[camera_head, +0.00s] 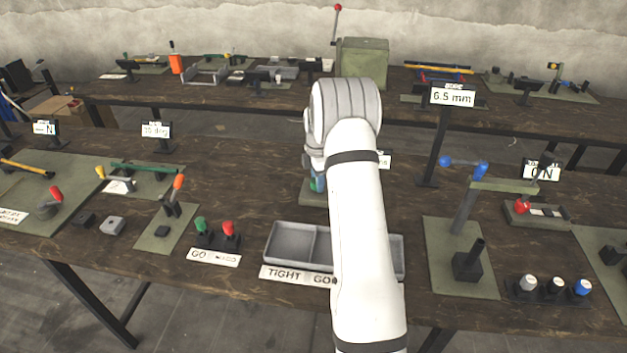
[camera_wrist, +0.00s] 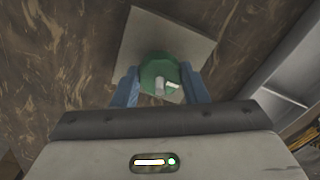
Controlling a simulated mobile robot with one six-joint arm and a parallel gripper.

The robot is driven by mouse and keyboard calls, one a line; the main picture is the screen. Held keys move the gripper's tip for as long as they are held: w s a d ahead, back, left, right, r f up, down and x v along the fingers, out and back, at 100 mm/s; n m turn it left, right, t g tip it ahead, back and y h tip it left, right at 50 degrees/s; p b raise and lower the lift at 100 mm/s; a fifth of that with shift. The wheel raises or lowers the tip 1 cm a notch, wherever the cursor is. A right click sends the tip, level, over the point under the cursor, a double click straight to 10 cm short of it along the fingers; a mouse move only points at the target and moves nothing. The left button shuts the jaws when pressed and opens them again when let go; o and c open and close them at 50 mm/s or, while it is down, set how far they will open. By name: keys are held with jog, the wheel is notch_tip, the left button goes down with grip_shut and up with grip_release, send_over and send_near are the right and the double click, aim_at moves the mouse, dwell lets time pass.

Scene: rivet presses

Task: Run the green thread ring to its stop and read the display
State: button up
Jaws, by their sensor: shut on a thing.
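The green thread ring (camera_wrist: 152,70) shows in the wrist view as a round green piece with a pale peg and a white mark on its top. It sits over a pale square base plate (camera_wrist: 145,25). My gripper (camera_wrist: 158,76) is shut on the ring, one blue finger on each side. In the head view my arm hides most of the gripper; a bit of green and blue (camera_head: 317,185) shows at its left edge above a base plate (camera_head: 312,199). A small display (camera_head: 384,160) is mostly hidden behind my arm, its reading unreadable.
A tall display reading 6.5 mm (camera_head: 452,97) and a lever press (camera_head: 465,215) stand to the right.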

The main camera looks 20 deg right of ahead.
jog(key=shift+w, duration=0.1)
jog(key=shift+c, duration=0.6)
jog(key=shift+a, duration=0.45)
jog(key=shift+d, duration=0.25)
jog(key=shift+d+m, duration=0.2)
jog(key=shift+m, duration=0.3)
jog(key=m+b, duration=0.1)
jog(key=m, duration=0.2)
jog(key=shift+d+r+m+b, duration=0.15)
jog(key=shift+m+b, duration=0.25)
jog(key=o, duration=0.9)
jog(key=shift+o, duration=0.2)
